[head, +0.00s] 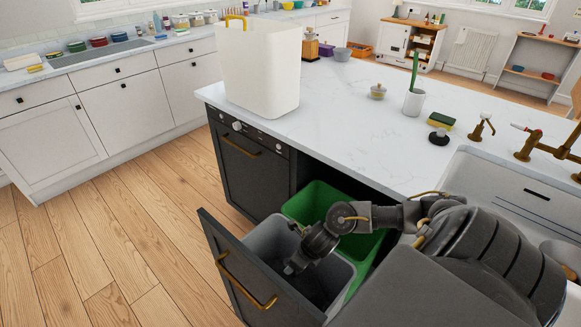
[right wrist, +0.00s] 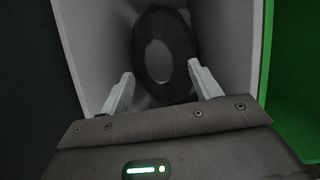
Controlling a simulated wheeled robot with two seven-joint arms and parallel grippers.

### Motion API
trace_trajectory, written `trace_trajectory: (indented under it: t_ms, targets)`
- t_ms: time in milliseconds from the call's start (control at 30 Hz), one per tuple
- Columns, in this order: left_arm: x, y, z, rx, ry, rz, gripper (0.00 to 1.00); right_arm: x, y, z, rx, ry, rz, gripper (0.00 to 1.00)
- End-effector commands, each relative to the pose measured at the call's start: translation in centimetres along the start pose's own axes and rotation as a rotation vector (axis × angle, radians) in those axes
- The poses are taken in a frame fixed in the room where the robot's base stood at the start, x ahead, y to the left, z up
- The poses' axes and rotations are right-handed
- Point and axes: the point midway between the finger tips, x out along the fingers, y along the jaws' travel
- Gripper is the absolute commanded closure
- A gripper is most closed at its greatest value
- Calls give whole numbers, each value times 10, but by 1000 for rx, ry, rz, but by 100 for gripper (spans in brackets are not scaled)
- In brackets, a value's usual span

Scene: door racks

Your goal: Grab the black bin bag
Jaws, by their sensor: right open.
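The black bin bag (right wrist: 182,58) shows in the right wrist view as a dark, rounded ring with a pale oval in its middle. It is inside the grey bin (head: 265,238), which stands in a pulled-out dark drawer. My right gripper (right wrist: 163,90) points down into this bin, with its two pale fingers apart and empty. The bag lies ahead of and between the fingers; I cannot tell if they touch it. In the head view my right gripper (head: 296,264) is inside the grey bin, partly hidden. My left gripper is not in view.
A green bin (head: 306,204) stands directly beside the grey one. The drawer front (head: 240,270) has a brass handle. The wooden floor to the left is clear.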

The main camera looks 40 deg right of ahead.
Motion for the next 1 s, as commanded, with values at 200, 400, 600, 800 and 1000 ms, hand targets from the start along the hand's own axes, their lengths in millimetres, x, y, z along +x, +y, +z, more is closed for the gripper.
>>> trace_trajectory:
  t_ms: [200, 400, 600, 800, 1000]
  targets:
    - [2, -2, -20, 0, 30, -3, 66, 10, 0, 1, -2, 0, 0, 37]
    - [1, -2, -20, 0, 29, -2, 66, 29, 2, -2, 1, 2, 3, 37]
    - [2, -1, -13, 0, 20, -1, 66, 56, 2, -2, -1, 0, 1, 37]
    - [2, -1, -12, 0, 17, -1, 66, 62, 2, -2, -3, -1, 2, 37]
    - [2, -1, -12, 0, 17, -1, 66, 62, 2, -2, -3, -1, 1, 48]
